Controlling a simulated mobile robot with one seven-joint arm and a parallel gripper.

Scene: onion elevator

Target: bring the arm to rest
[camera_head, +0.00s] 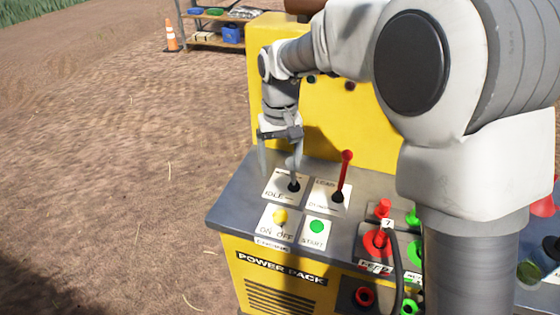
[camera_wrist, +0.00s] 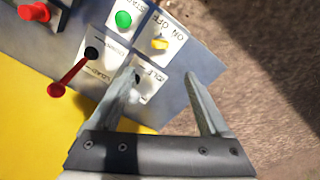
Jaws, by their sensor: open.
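The red-knobbed load lever (camera_head: 343,172) stands just right of the fingers, and also shows in the wrist view (camera_wrist: 70,74).
A yellow on/off switch (camera_head: 280,216) and green start button (camera_head: 317,227) sit nearer on the panel. Red and green hose couplings (camera_head: 376,240) lie right, partly behind my arm. A yellow upright panel (camera_head: 340,115) stands behind. Open dirt lies left, with a cone (camera_head: 171,37) and shelf (camera_head: 215,40) beyond.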

